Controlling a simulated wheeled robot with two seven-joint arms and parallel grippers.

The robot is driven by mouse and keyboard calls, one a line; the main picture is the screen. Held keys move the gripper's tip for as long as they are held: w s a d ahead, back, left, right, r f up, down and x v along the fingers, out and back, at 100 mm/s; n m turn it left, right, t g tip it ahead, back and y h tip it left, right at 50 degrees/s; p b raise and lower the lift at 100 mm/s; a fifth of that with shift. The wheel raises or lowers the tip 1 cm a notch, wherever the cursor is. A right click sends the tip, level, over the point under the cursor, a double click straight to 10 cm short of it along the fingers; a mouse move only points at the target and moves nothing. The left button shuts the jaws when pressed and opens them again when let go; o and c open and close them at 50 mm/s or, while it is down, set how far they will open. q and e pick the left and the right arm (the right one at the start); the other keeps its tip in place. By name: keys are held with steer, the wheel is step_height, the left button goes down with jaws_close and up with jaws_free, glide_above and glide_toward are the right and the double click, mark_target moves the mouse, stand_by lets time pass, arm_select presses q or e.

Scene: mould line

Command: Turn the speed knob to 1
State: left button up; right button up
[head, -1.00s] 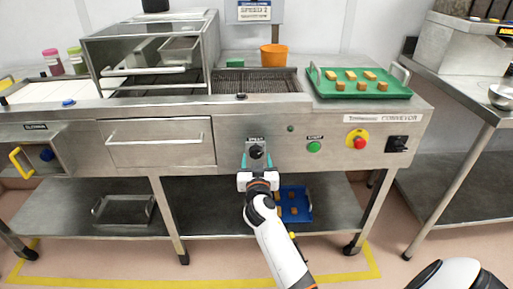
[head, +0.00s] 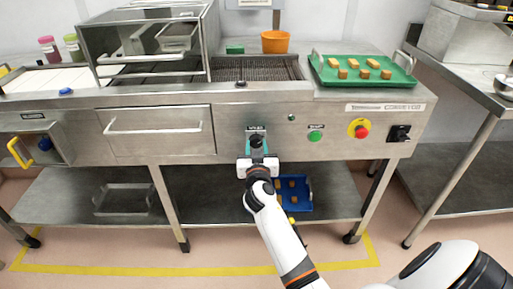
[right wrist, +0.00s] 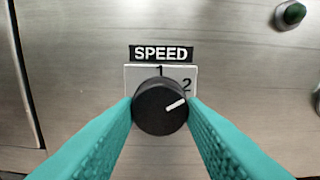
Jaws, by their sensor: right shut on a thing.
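The speed knob (right wrist: 160,106) is round and black with a white pointer line. In the right wrist view it sits under a "SPEED" label (right wrist: 161,53), on a white plate (right wrist: 146,77) marked 1 at the top and 2 at the upper right. The pointer line points right and slightly up, a little below the 2. My right gripper (right wrist: 160,112) has its teal fingers on the knob's left and right sides, shut on it. In the head view the knob (head: 255,141) shows small above my right gripper (head: 257,147). My left gripper is not in view.
Right of the knob on the steel front are a green button (head: 315,136), a red stop button on yellow (head: 360,130) and a black switch (head: 399,133). A green tray (head: 330,75) of tan blocks lies on top. A blue tray (head: 303,196) stands on the lower shelf.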

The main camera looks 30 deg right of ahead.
steer(key=n, duration=0.4)
steer(key=shift+n, duration=1.4)
steer(key=shift+r+n+p, duration=0.1)
steer(key=shift+n+p, duration=0.35)
steer(key=shift+n, duration=1.95)
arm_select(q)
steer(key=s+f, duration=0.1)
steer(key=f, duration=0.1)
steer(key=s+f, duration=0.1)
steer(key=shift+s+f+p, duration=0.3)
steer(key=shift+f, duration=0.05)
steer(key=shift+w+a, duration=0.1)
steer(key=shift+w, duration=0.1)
